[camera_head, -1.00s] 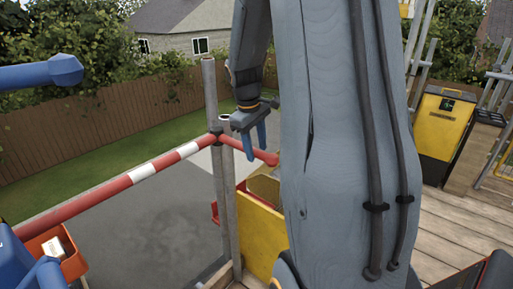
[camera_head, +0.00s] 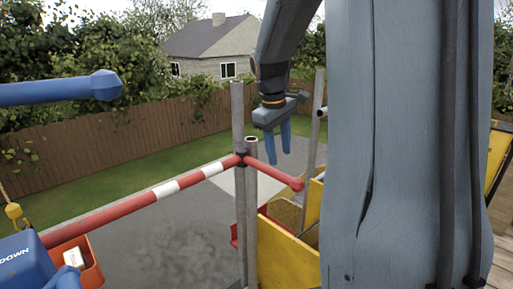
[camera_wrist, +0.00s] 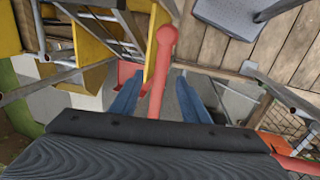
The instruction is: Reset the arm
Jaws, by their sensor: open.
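My gripper (camera_head: 279,146) hangs from my arm in the head view, with its two blue fingers pointing down. It is open and holds nothing. It is in the air near the top of the scaffold poles, above and beyond the end of the red rail. In the wrist view my gripper (camera_wrist: 160,98) shows its two blue fingers apart, with the red rail (camera_wrist: 164,70) seen between them and further off. My grey arm covers much of the right side of the head view.
A red-and-white rail (camera_head: 140,202) runs to grey scaffold poles (camera_head: 240,130). Yellow panels (camera_head: 285,255) stand right of them. An orange bin (camera_head: 90,270) holds a white item at the lower left. A wooden deck (camera_wrist: 225,45) shows in the wrist view. Fence and lawn lie beyond.

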